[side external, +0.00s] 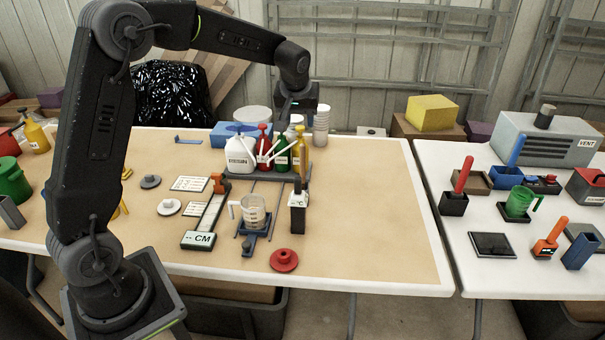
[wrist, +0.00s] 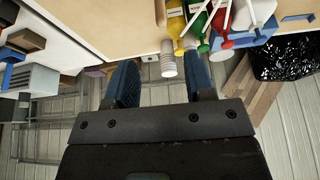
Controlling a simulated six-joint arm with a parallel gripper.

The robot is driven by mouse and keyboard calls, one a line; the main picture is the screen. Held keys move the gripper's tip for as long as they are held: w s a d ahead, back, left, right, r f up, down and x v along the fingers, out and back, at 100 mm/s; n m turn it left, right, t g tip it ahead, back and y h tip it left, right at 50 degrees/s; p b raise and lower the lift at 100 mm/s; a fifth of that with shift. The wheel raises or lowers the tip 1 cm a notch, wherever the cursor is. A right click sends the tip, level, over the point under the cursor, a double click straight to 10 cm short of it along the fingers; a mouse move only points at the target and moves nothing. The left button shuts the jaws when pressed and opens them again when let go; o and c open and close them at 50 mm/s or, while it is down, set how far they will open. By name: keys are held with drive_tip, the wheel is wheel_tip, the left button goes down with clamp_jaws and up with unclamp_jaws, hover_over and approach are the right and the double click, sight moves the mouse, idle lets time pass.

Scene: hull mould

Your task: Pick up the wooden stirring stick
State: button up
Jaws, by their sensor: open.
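A thin brown upright stick (side external: 303,162) shows in the side view, above a dark box with a white "°C" label (side external: 298,200). It looks like the wooden stirring stick, but it is too small to be sure. I cannot make it out in the wrist view. My gripper (wrist: 160,62) is open, with its two blue fingers apart and nothing between them. In the side view my gripper (side external: 300,103) is raised behind the bottles, above and apart from the stick.
A white RESIN jug (side external: 240,153) and several coloured bottles stand on a dark rack beside the stick. Stacked white cups (side external: 321,125) are behind. A clear measuring cup (side external: 254,211) and a red lid (side external: 284,260) are in front. The table's right side (side external: 380,220) is clear.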

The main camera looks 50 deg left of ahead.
hover_over(303, 152)
drive_tip(key=f, duration=0.8)
drive_tip(key=shift+s+d+f, duration=0.1)
drive_tip(key=shift+s+f, duration=0.05)
drive_tip(key=shift+s, duration=0.25)
drive_tip(key=shift+x, duration=3.2)
drive_tip(key=shift+c, duration=0.5)
clamp_jaws()
